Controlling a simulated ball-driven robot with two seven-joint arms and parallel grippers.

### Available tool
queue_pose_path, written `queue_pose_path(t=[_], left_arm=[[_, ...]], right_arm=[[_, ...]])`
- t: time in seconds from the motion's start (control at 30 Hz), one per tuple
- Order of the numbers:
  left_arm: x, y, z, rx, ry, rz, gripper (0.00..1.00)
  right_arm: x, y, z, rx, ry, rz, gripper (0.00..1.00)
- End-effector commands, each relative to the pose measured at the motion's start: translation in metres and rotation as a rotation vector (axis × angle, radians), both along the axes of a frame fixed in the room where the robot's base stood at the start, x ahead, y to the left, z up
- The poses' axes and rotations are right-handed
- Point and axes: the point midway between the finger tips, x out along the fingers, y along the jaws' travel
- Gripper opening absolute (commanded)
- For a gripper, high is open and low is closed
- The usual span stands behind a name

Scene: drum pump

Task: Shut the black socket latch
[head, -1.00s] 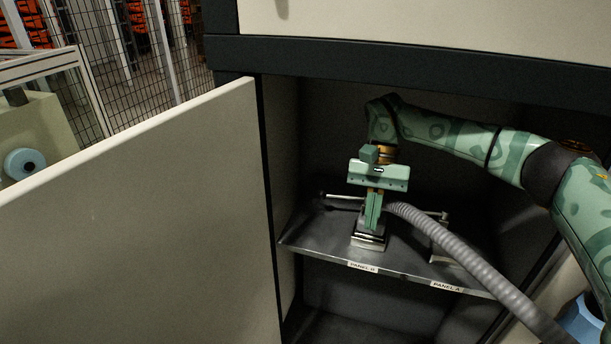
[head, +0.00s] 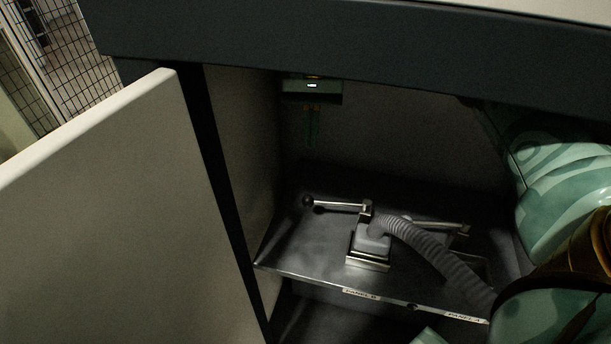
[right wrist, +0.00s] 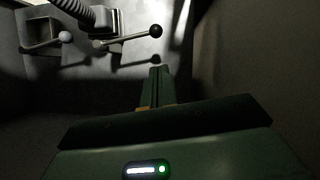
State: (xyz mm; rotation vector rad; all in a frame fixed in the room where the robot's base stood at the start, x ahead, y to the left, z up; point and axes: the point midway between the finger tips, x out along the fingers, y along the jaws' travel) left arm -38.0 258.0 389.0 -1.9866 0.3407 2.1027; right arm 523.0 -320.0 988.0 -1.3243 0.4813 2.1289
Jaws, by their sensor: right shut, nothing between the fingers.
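The black socket latch is a metal lever (head: 340,205) with a black knob (head: 307,201). It points left from a pivot post behind the hose plug (head: 374,238), which sits in the socket (head: 367,262) behind the PANEL B label. My right gripper (head: 312,140) is shut and empty in the dim back left of the compartment, above and apart from the knob. In the right wrist view its closed fingers (right wrist: 160,72) point toward the shelf, and the black knob (right wrist: 156,31) lies just beyond their tips. My left gripper is not in view.
A second lever (head: 435,223) with a pale knob (right wrist: 65,37) stands right of the plug, by the PANEL A label. The grey ribbed hose (head: 440,260) runs to the front right. The open cabinet door (head: 100,220) and side wall bound the left; a dark beam (head: 350,50) crosses above.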

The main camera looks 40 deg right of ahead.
Motion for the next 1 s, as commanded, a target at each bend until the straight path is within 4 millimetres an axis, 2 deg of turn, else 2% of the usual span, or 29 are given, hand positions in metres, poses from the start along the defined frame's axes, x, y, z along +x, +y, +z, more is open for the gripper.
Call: queue_pose_path(t=[0.17, 0.5, 0.7, 1.0], left_arm=[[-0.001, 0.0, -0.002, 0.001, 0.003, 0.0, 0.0], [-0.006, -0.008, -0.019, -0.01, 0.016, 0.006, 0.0], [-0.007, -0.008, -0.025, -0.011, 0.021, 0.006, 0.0], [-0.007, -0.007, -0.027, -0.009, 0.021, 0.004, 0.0]], right_arm=[[-0.002, 0.002, -0.007, 0.0, 0.003, 0.002, 0.0], [-0.021, 0.017, -0.06, 0.0, 0.006, 0.003, 0.0], [-0.031, 0.026, -0.084, 0.0, 0.004, 0.003, 0.0], [-0.034, 0.029, -0.091, 0.0, 0.0, 0.001, 0.0]])
